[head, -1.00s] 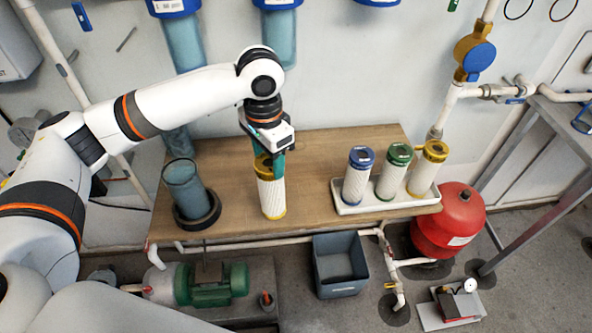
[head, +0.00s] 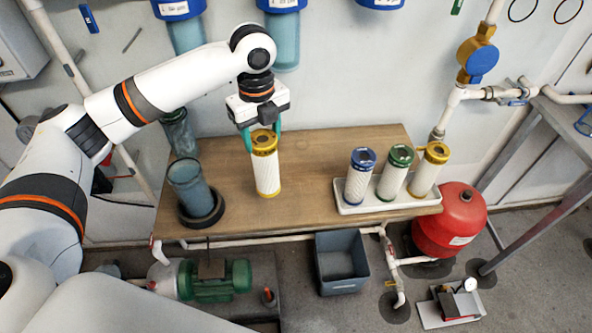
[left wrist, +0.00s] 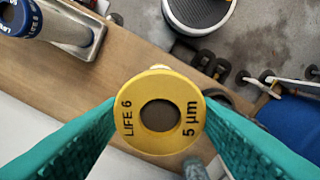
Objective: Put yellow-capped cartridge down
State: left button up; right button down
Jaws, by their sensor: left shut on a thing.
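A white yellow-capped cartridge (head: 267,175) is upright at the middle left of the wooden bench (head: 310,180). My left gripper (head: 263,138) comes from above and is shut on its yellow cap, with one green finger on each side. In the left wrist view the cap (left wrist: 160,142) reads "LIFE 6" and "5 µm", and both fingers press against its rim. The base looks to be at the bench top, but I cannot tell whether it touches. My right gripper is not in view.
A white tray (head: 383,206) on the right holds blue-, green- and another yellow-capped cartridge (head: 430,168). A blue housing bowl (head: 188,186) stands in a black ring at the bench's left. Bare bench lies between the held cartridge and the tray. A grey bin (head: 341,263) is below.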

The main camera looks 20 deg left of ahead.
pick_arm(q)
jog(key=m, duration=0.3)
jog(key=w+a+m, duration=0.1)
jog(key=m, duration=0.1)
jog(key=shift+a+r, duration=0.1)
jog(key=shift+r, duration=0.3)
jog(key=shift+f+m+p, duration=0.3)
notch_tip(320, 180, down, 10)
jog(key=shift+r+p, duration=0.25)
jog(key=shift+p, duration=0.6)
jog(key=o, duration=1.3)
jog(key=shift+s+f, duration=0.1)
notch_tip(320, 180, up, 12)
jog(key=shift+r+b, duration=0.15)
jog(key=shift+b, duration=1.05)
